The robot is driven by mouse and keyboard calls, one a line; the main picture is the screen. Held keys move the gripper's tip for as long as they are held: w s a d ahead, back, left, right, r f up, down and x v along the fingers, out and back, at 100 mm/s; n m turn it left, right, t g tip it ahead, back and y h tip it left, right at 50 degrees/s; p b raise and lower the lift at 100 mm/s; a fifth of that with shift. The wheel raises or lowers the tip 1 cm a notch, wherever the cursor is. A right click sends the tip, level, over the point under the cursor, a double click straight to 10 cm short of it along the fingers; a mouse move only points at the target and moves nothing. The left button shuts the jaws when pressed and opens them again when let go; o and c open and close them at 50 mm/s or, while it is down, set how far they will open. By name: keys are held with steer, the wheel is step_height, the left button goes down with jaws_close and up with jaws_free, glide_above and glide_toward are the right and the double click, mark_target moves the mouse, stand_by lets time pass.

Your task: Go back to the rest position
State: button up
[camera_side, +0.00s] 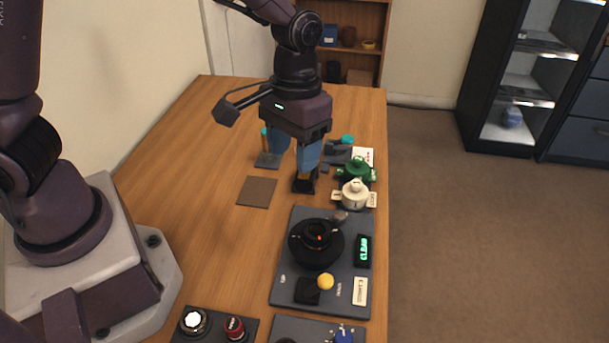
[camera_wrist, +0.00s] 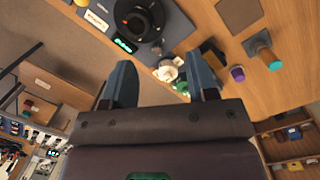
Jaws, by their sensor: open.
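My gripper (camera_side: 292,158) hangs fingers-down over the far half of the wooden table, with its blue fingers spread apart. It is just above and behind a small black holder (camera_side: 305,184) with a yellowish part. I cannot tell how much height lies between them. In the wrist view my gripper (camera_wrist: 163,72) is open, and nothing shows held between its fingers. The white knobbed part (camera_wrist: 167,69) shows beyond the gap between the fingers. No marker of a rest position can be made out.
A grey station (camera_side: 283,284) with a black round unit (camera_side: 304,252), yellow ball knob (camera_side: 326,281) and green display (camera_side: 364,250) stands nearer. White (camera_side: 354,194) and green (camera_side: 355,170) parts stand right of my gripper. A brown mat (camera_side: 257,192) lies left. The table's left side is clear.

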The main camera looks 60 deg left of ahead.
steer(key=s+a+r+m+t, duration=0.1)
steer(key=s+a+r+t, duration=0.2)
steer(key=s+r, duration=0.3)
steer(key=s+a+r+t, duration=0.3)
steer(key=s+a+r, duration=0.2)
steer(key=s+r, duration=0.2)
step_height(320, 180, up, 2)
steer(key=shift+a+r+m+t+y, duration=0.15)
steer(key=shift+a+m+t+y, duration=0.2)
steer(key=shift+m+t+y, duration=0.05)
